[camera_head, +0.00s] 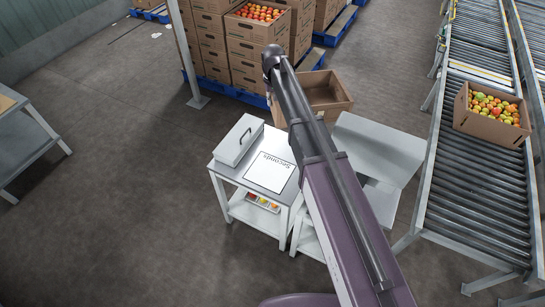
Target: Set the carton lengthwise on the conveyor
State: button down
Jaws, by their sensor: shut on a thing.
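An open brown carton (335,107) shows just right of the upper part of my arm, which hides part of it. Its visible inside looks empty. I cannot tell whether it is held up or resting on something. My gripper is hidden behind my own arm, so its fingers and its hold do not show. The roller conveyor (465,212) runs along the right side. Another carton (483,127), full of red, yellow and green tomatoes, sits on its rollers, and the rollers nearer to me are bare.
Stacked cartons (246,50) on blue pallets and a post (186,55) are behind.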

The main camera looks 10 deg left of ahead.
jog(key=shift+s+a+r, duration=0.1)
jog(key=shift+s+a, duration=0.1)
jog(key=shift+s, duration=0.05)
jog(key=shift+w, duration=0.1)
jog(key=s+a+f+n+b, duration=0.2)
jog(key=s+f+n+b, duration=0.1)
jog(key=f+b, duration=0.5)
jog(key=s+a+f+n+b, duration=0.1)
jog(key=s+f+n+b, duration=0.2)
jog(key=f+b, duration=0.5)
jog(key=s+a+f+n+b, duration=0.2)
jog(key=s+f+n+b, duration=0.1)
jog(key=f+b, duration=0.6)
jog(key=shift+a+f+n, duration=0.15)
jog(key=shift+a+n, duration=0.15)
jog(key=shift+n, duration=0.3)
notch_tip(320, 180, down, 6)
jog(key=b, duration=0.6)
jog(key=shift+f, duration=0.15)
